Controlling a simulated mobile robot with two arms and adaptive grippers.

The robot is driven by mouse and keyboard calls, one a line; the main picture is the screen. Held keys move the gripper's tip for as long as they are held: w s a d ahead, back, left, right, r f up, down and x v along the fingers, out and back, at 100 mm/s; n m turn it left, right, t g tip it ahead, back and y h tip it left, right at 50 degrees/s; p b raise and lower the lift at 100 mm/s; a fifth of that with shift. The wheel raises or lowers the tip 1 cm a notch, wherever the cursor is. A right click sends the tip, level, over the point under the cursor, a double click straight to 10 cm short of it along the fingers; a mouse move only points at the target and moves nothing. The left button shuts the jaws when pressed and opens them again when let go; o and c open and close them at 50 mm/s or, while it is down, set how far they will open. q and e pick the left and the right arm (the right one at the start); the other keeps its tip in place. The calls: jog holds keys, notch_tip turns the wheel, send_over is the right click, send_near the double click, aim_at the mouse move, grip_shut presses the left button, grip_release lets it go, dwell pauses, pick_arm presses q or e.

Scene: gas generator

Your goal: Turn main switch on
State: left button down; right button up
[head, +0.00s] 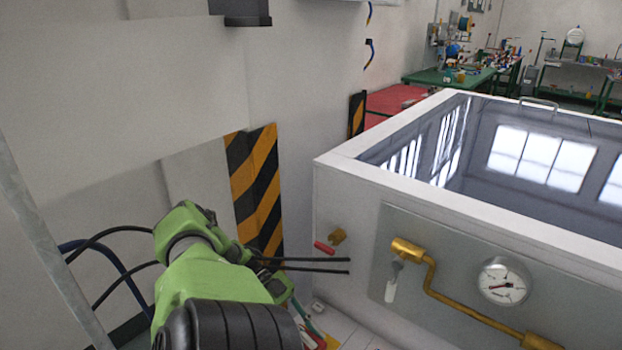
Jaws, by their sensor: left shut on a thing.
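My left gripper (268,278) is at the lower middle left, largely hidden by my green wrist. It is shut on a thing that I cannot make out. Two thin dark rods or cables stick out to the right from beside it, and I cannot tell what they belong to. I cannot pick out the main switch. My right gripper is not in view.
The white box (345,215) with a glossy dark top fills the right. Its front panel has a brass valve with a pale lever (391,281), brass pipe and gauge (503,281). A striped black-and-orange post (257,190) stands behind my wrist. A green workbench (445,76) is far back.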

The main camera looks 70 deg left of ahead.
pick_arm(q)
jog(key=c, duration=2)
grip_release()
jog(key=shift+c, duration=0.2)
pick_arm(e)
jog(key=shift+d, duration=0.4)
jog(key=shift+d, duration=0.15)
pick_arm(q)
jog(key=shift+v, duration=3.8)
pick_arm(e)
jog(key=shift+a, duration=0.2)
